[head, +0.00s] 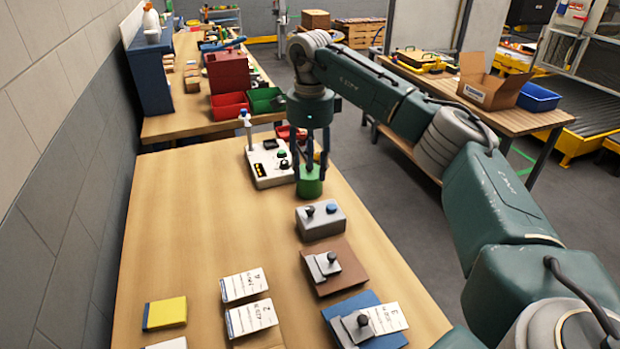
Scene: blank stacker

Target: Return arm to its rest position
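My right arm comes in from the right, and its gripper (311,172) points straight down over the far right part of the wooden table (190,220). Its dark fingers are spread apart around the top of a green block (309,186) near the table's right edge. Gaps show between the fingers and the block's narrow top; whether a fingertip touches it I cannot tell. My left gripper is out of view.
A white control box (266,178) stands left of the gripper. A grey button box (320,220), a brown plate (345,277), a blue plate (341,306), white cards (243,285) and a yellow pad (165,313) lie nearer. The table's left middle is clear.

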